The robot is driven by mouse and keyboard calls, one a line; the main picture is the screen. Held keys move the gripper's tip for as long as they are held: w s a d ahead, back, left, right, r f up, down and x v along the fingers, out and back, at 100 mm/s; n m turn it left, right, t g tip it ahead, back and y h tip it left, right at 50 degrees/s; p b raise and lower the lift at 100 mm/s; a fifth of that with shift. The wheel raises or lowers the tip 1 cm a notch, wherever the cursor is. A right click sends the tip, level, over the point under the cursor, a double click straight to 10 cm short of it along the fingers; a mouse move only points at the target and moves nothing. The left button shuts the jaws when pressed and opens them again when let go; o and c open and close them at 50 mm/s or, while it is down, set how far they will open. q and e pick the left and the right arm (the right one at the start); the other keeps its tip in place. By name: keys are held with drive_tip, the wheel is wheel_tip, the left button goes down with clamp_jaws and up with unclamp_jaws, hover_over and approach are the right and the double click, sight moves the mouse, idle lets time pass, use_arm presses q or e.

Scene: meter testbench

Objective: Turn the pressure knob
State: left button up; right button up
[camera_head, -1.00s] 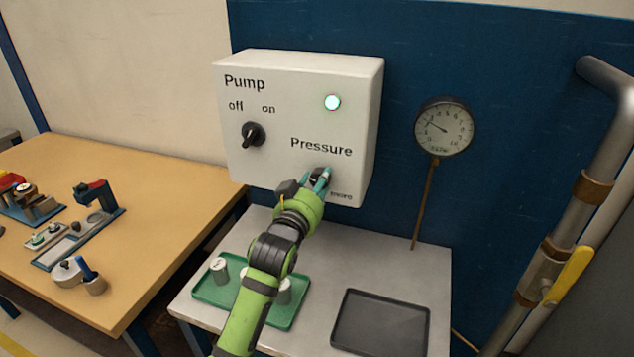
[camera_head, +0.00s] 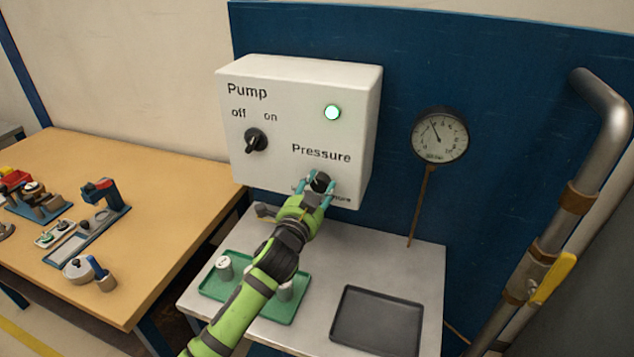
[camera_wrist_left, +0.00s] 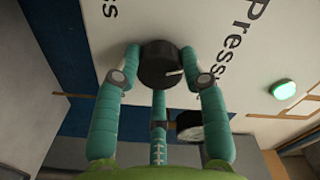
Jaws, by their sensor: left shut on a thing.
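The black pressure knob (camera_head: 320,182) sits on the lower right of the white pump box (camera_head: 262,85), under the word "Pressure". My left gripper (camera_head: 318,190) is shut on it, with teal fingers on both sides of the knob. In the left wrist view the knob (camera_wrist_left: 162,64) shows a white pointer mark between the fingertips (camera_wrist_left: 161,75). The round pressure gauge (camera_head: 439,135) hangs on the blue wall to the right; its needle points up and slightly left. The lamp (camera_head: 332,112) on the box glows green. My right gripper is not in view.
The black pump switch (camera_head: 256,140) is on the box's left. Below stand a green tray (camera_head: 270,306) with small cylinders and an empty black tray (camera_head: 378,321). A metal pipe with a yellow lever (camera_head: 553,279) is at right. A wooden table (camera_head: 150,250) with tools is at left.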

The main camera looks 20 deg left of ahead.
use_arm(q)
drive_tip(key=m, duration=0.2)
drive_tip(key=m+p, duration=0.1)
drive_tip(key=m, duration=0.1)
drive_tip(key=shift+r, duration=0.35)
drive_tip(key=m+p, duration=0.1)
drive_tip(key=m, duration=0.2)
drive_tip(key=shift+m+p, duration=0.3)
drive_tip(key=shift+p, duration=0.05)
drive_tip(key=m+p, duration=0.1)
drive_tip(key=m, duration=0.2)
drive_tip(key=shift+m, duration=0.3)
drive_tip(key=shift+f+m+p, duration=0.15)
drive_tip(key=shift+m+p, duration=0.55)
drive_tip(key=shift+m, duration=1.1)
drive_tip(key=shift+f, duration=0.1)
drive_tip(key=o, duration=1.1)
drive_tip(key=shift+d, duration=0.1)
drive_tip(key=shift+o, duration=0.2)
drive_tip(key=shift+f, duration=0.1)
